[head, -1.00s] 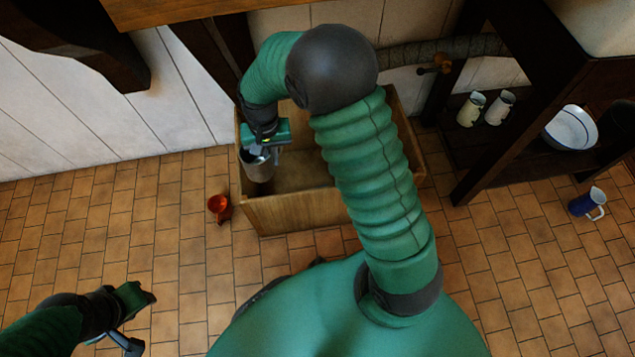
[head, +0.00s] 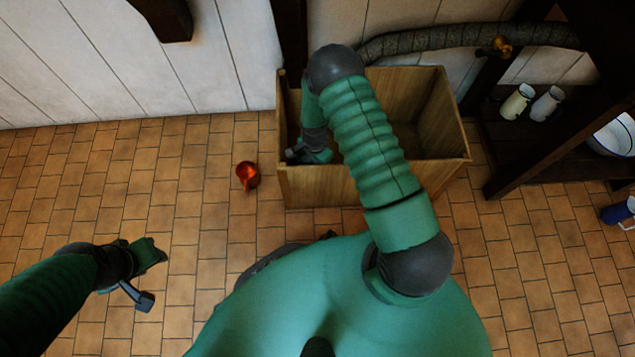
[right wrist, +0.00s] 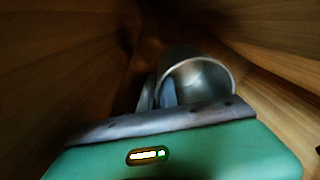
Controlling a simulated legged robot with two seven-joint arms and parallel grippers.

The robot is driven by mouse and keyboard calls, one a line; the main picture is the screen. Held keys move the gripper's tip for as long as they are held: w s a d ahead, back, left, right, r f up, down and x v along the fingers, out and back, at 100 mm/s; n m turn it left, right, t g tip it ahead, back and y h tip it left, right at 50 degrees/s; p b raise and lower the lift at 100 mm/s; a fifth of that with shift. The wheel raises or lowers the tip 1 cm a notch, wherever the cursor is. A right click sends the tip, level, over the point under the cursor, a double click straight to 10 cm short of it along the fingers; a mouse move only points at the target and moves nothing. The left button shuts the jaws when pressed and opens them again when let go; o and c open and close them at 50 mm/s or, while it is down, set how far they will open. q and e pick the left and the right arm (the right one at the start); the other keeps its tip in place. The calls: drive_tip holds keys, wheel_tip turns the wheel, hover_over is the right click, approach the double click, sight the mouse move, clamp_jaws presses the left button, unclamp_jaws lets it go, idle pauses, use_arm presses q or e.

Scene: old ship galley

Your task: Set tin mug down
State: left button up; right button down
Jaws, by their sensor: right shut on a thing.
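The tin mug (right wrist: 203,72) is a grey metal cup in the right wrist view, with its round opening showing just beyond my gripper. My right gripper (right wrist: 165,100) is shut on the mug, down between the wooden walls of a box. In the head view my right gripper (head: 312,155) is inside the left end of the wooden box (head: 330,187), below its rim. The mug is hidden there behind the gripper and the front wall. Whether the mug touches the bottom I cannot tell. My left gripper (head: 148,277) is open and empty over the tiled floor at the left.
An orange-red cup (head: 247,176) stands on the floor just left of the box. Dark shelving at the right holds two pale jugs (head: 517,101) and a white basin (head: 614,136). A blue jug (head: 618,211) is on the floor at the right edge. The right part of the box looks empty.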

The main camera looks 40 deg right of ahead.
drive_tip(key=f+b, duration=0.1)
drive_tip(key=f, duration=0.2)
drive_tip(key=f+b, duration=0.2)
drive_tip(key=f, duration=0.2)
drive_tip(key=f+b, duration=0.2)
drive_tip(key=f, duration=0.1)
drive_tip(key=shift+d+f, duration=0.3)
drive_tip(key=shift+d, duration=0.05)
drive_tip(key=shift+a+f+b, duration=0.1)
drive_tip(key=shift+f+b, duration=0.05)
drive_tip(key=shift+b, duration=0.15)
drive_tip(key=shift+f, duration=0.35)
wheel_tip(320, 180, down, 4)
drive_tip(key=b, duration=0.2)
drive_tip(key=shift+s+r+b, duration=0.1)
drive_tip(key=shift+r+b, duration=0.15)
drive_tip(key=shift+b, duration=0.15)
drive_tip(key=shift+f, duration=0.15)
drive_tip(key=shift+r, duration=0.2)
drive_tip(key=shift+f, duration=0.1)
drive_tip(key=c, duration=1.6)
unclamp_jaws()
